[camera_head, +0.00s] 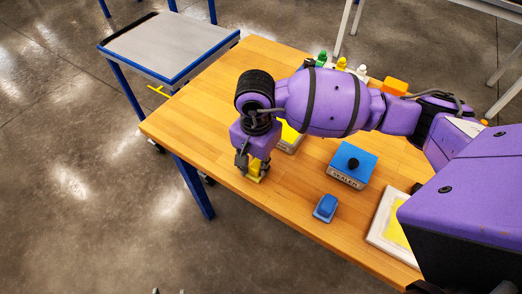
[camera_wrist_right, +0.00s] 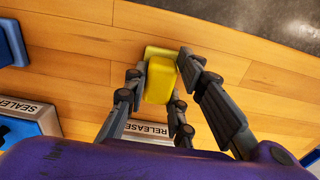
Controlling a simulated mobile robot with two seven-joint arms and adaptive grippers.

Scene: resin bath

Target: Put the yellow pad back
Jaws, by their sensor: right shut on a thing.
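My right gripper (camera_head: 254,167) is shut on the yellow pad (camera_head: 255,176) near the table's left front edge. In the right wrist view the right gripper (camera_wrist_right: 162,85) has its fingers on both sides of the yellow pad's block-like grip (camera_wrist_right: 160,80). The pad's wider base (camera_wrist_right: 160,51) is at or close to the wood; I cannot tell whether it touches. A box marked RELEASE (camera_wrist_right: 147,129) lies nearby, and its yellow top shows behind my arm in the head view (camera_head: 289,136). Two small dark tips at the head view's bottom edge may be my left gripper (camera_head: 168,291).
A blue box marked SEALER (camera_head: 344,179) with a black knob and a blue pad (camera_head: 325,208) stand right of the gripper. A white-framed tray (camera_head: 377,232) with a yellow inside is farther right. Small coloured objects (camera_head: 341,64) line the back. A grey-topped side table (camera_head: 170,45) stands left.

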